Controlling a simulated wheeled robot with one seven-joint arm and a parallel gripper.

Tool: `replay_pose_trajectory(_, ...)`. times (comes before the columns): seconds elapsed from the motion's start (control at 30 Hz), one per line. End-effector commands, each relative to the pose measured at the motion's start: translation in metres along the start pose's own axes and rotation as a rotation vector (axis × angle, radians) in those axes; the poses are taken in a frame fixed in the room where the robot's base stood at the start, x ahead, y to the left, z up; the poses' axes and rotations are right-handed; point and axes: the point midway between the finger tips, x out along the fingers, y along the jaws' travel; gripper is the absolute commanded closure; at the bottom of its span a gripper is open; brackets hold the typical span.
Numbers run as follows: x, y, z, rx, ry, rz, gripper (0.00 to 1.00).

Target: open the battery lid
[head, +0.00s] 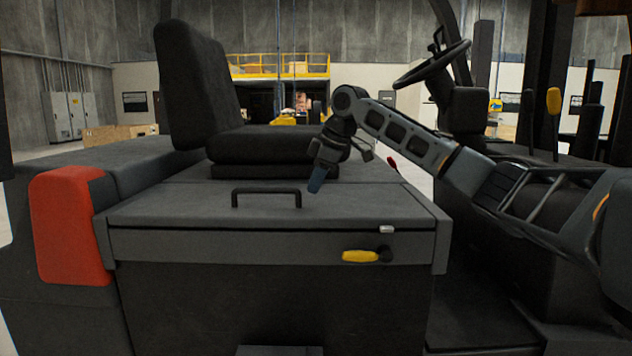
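The battery lid (350,205) is the flat dark grey top of the forklift's body, in the middle of the head view. It lies level and looks closed. A black bar handle (266,191) stands up from it, left of centre. A yellow latch handle (360,256) sits on the front face below the lid, at the right. My gripper (317,182) hangs over the lid, right of the bar handle and apart from it, with bluish fingertips pointing down. The fingers overlap in this view, so I cannot tell if they are open or shut.
The black seat (275,143) stands behind the handle. A red panel (69,226) is on the left corner. The steering wheel (432,64) and levers (553,110) are at the right. The space above the lid's front left part is clear.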

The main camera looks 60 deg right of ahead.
Motion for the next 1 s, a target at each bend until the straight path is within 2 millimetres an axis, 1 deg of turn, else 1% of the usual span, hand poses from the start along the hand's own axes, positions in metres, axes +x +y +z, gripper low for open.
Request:
replay_pose_trajectory(0.03,0.0001,-0.0001,0.0000,0.000,0.000,0.000,0.93)
replay_pose_trajectory(0.1,0.0001,0.0000,0.0000,0.000,0.000,0.000,1.00)
replay_pose_trajectory(1.0,0.0001,0.0000,0.0000,0.000,0.000,0.000,1.00)
